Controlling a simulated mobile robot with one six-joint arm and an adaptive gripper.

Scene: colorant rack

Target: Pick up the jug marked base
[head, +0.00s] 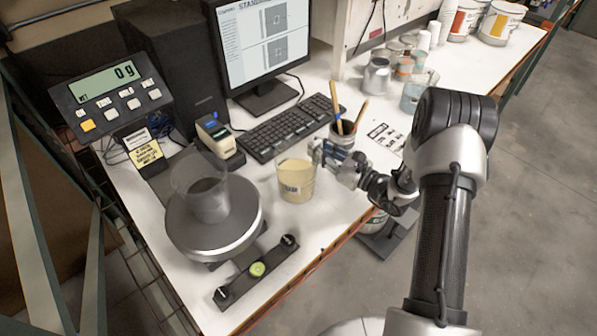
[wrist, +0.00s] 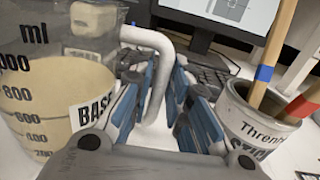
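The jug marked BASE (head: 296,182) is a clear measuring jug with cream-coloured contents, standing upright on the white bench. In the wrist view the jug (wrist: 60,95) fills the left side, with its scale and part of the BASE label showing. Its pale handle (wrist: 168,80) reaches into the middle of that view. My gripper (head: 328,158) is at the jug's right side, at handle height. In the wrist view my gripper (wrist: 172,95) is open, with its blue-sided fingers on either side of the handle. A gap shows between the fingers, and I cannot tell whether either touches the handle.
A keyboard (head: 290,128) lies behind.

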